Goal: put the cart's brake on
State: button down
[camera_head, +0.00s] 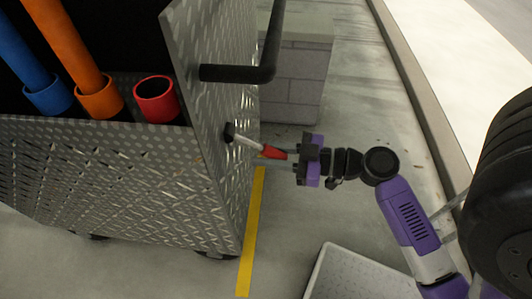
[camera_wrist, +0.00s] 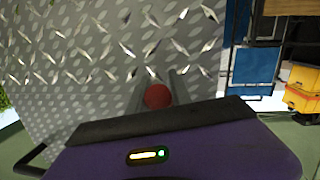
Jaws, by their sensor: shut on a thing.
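The cart (camera_head: 110,165) is a grey diamond-plate box at the left of the head view. Its brake lever (camera_head: 248,143) sticks out from the right side panel, with a black pivot, a metal shaft and a red grip (camera_head: 273,153). The lever slopes down and outward from the pivot. My gripper (camera_head: 268,160) comes from the right, shut on the lever at its red grip. In the wrist view the round red end (camera_wrist: 157,96) of the grip shows between my fingers, in front of the patterned plate (camera_wrist: 90,45). The shaft is hidden there.
A black push handle (camera_head: 240,73) juts from the panel above the lever. Colored tubes (camera_head: 65,35) stand in the cart. A grey block wall (camera_head: 292,85) is behind. A yellow floor line (camera_head: 252,235) runs beside the cart. Yellow bins (camera_wrist: 303,88) show at the wrist view's right.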

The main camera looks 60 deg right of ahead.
aim_at(288, 158)
jog(key=c, duration=1.2)
grip_release()
jog(key=shift+f, duration=0.15)
jog(key=shift+o, duration=0.2)
jog(key=shift+v, duration=3.9)
jog(key=shift+a, duration=0.1)
